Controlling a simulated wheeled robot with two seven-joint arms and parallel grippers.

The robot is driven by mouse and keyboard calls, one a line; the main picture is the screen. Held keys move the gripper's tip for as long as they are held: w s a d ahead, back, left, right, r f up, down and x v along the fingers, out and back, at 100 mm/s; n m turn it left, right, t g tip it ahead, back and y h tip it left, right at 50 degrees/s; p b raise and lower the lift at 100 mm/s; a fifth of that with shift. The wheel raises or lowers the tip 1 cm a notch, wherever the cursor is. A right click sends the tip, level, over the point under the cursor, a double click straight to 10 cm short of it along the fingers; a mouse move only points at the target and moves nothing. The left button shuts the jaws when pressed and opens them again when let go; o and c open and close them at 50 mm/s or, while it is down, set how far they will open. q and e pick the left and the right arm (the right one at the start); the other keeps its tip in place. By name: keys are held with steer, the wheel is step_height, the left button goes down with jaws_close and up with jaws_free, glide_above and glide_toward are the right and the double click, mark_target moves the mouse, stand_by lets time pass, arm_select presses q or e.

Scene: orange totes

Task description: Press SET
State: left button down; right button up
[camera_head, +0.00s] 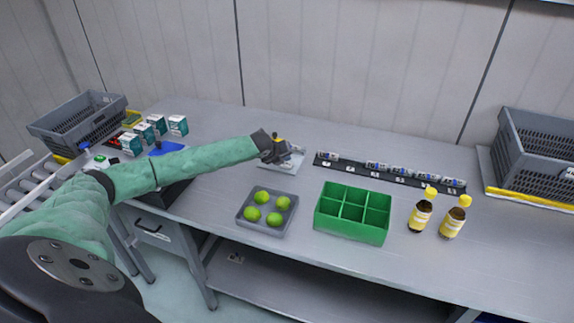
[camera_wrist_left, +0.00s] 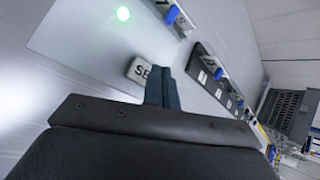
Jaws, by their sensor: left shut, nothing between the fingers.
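The white SET button (camera_wrist_left: 140,70), with part of its lettering visible, sits on a light panel (camera_wrist_left: 75,50). The panel also shows in the head view (camera_head: 292,165), partly hidden by my left gripper (camera_head: 284,154). My left gripper is shut and empty. In the left wrist view its closed fingers (camera_wrist_left: 162,85) overlap the right edge of the button and cover the end of its label. I cannot tell whether they touch it. A green light (camera_wrist_left: 123,14) glows on the panel beyond the button. My right gripper is not in view.
A black strip (camera_head: 390,173) with several small vials lies right of the panel. A tray of green balls (camera_head: 267,208), a green divided box (camera_head: 352,212) and two yellow-capped bottles (camera_head: 422,212) stand nearer. Grey crates (camera_head: 78,118) stand at both ends.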

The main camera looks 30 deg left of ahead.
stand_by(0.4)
arm_select(q)
steer(key=shift+f, duration=0.15)
steer(key=shift+f, duration=0.2)
steer(key=shift+f, duration=0.25)
stand_by(0.5)
steer(key=shift+f, duration=0.3)
stand_by(0.4)
steer(key=shift+r+p, duration=0.85)
steer(key=shift+r, duration=0.1)
